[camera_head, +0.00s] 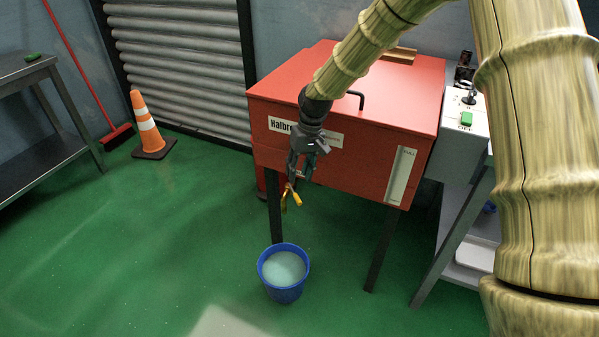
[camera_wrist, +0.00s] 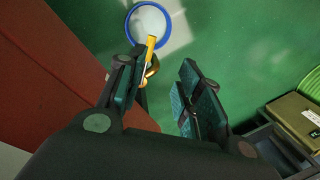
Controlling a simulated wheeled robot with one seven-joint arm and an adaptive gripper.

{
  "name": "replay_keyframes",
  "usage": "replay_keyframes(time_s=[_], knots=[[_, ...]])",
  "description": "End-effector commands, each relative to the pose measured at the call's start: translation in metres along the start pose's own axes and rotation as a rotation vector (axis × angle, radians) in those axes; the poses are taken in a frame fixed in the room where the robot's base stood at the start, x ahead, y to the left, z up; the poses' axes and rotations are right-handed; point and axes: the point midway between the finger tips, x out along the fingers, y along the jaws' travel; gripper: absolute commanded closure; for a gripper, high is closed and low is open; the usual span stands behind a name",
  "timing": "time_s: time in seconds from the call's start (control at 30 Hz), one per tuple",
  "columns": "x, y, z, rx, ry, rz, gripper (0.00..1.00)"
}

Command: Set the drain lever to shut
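The drain lever (camera_head: 297,197) is yellow and hangs at the lower front of the red tank (camera_head: 340,165). In the wrist view the yellow lever (camera_wrist: 151,48) lies beyond the left finger, which partly hides it with a brass-coloured part. My gripper (camera_head: 302,172) points down in front of the tank, just above and close to the lever. In the wrist view the two fingers of my gripper (camera_wrist: 158,85) stand apart with green floor showing between them. The lever is nearer the left finger; I cannot tell if they touch.
A blue bucket (camera_head: 286,295) holding pale liquid stands on the floor below the lever. An orange cone (camera_head: 147,122) and dark bench (camera_head: 45,160) are at left. Open green floor lies in front.

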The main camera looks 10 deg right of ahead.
Motion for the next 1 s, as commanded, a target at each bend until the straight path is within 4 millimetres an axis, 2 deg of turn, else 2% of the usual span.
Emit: replay_keyframes(time_s=[0.03,0.2,0.37,0.7,0.83,1.0], knots=[[0.0,0.0,0.0,-0.001,0.0,0.0,0.7],[0.003,-0.007,-0.001,-0.092,-0.008,0.021,1.0],[0.008,-0.031,-0.001,-0.4,-0.042,0.09,1.0],[0.016,-0.086,-0.001,-1.218,-0.217,0.27,1.0],[0.017,-0.099,0.0,-1.423,-0.286,0.311,1.0],[0.017,-0.107,0.0,-1.545,-0.332,0.334,1.0]])
